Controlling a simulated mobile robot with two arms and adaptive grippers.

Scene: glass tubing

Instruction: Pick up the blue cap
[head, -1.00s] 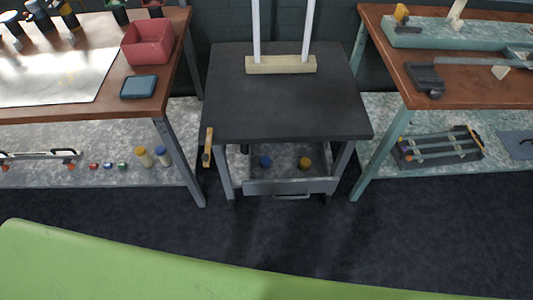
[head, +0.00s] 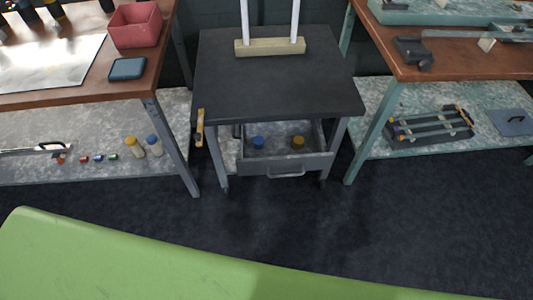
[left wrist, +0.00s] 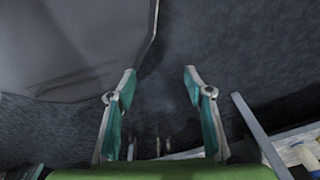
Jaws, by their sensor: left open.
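The blue cap (head: 258,142) sits inside the open drawer (head: 285,165) under the dark table, left of a yellow-orange cap (head: 298,142). My left gripper (left wrist: 160,74) shows in the left wrist view, with its two teal-padded fingers spread apart and nothing between them. It is not in the head view, and I cannot make out the blue cap in the left wrist view. My right gripper is in neither view.
The dark table (head: 275,85) carries a pale block with two white uprights. Wooden benches stand left (head: 85,95) and right (head: 460,65). Bottles with yellow and blue tops stand on the left lower shelf. The dark floor before the drawer is clear.

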